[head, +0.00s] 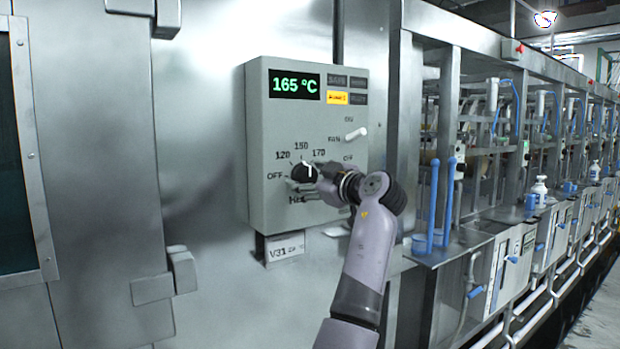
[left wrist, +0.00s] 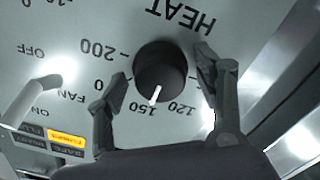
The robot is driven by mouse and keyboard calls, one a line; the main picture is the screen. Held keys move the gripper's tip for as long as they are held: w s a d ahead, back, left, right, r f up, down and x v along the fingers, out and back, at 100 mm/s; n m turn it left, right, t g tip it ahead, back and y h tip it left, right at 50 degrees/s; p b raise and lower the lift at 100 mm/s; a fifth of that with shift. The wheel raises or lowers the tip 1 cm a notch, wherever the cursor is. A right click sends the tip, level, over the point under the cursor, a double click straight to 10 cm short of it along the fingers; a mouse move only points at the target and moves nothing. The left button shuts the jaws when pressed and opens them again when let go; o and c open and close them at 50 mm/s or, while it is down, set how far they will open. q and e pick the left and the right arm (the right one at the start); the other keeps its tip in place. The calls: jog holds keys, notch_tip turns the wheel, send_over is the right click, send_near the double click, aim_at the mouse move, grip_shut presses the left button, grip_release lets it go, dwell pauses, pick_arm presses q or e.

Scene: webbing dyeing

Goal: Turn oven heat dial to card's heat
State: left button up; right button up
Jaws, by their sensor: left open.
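The heat dial (head: 308,171) is a round black knob with a white pointer, on the grey control box (head: 261,130). In the left wrist view the dial (left wrist: 160,70) shows upside down, its pointer close to the 150 mark. My left gripper (head: 306,180) is at the dial. In the wrist view the open fingers of my left gripper (left wrist: 162,76) stand on either side of the knob, with gaps visible. The display (head: 294,85) reads 165 °C. I cannot make out a heat card. My right gripper is not in view.
A white lever switch (head: 356,134), by the FAN lettering, is above right of the dial; it also shows in the wrist view (left wrist: 38,100). A plate marked V31 (head: 285,248) hangs below the box. Metal stations with blue-handled parts (head: 433,205) line the right.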

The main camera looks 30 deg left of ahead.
pick_arm(q)
jog(key=v, duration=1.2)
